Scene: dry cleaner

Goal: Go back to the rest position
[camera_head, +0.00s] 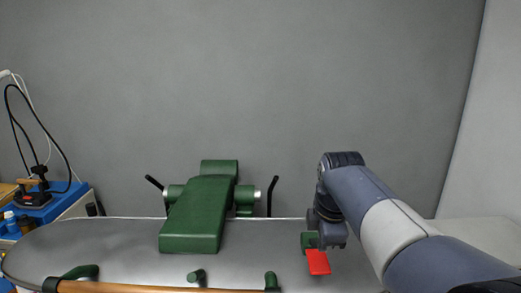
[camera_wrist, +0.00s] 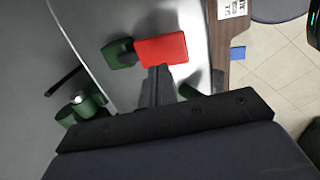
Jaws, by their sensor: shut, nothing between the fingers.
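My gripper (camera_head: 326,238) is at the right end of the grey ironing board (camera_head: 110,246), low over its surface. In the wrist view its shut fingers (camera_wrist: 157,84) point at a red block-like piece (camera_wrist: 162,50) with a green part (camera_wrist: 118,53) beside it. The red piece (camera_head: 318,262) shows just below my gripper in the head view. Nothing is seen held between the fingers. I cannot tell whether the fingertips touch the red piece.
A green padded press form (camera_head: 198,212) with black handles stands mid-board. A wooden bar (camera_head: 130,288) on green mounts runs along the front edge. An iron (camera_head: 33,197) rests on a blue surface at far left. Air above the board is clear.

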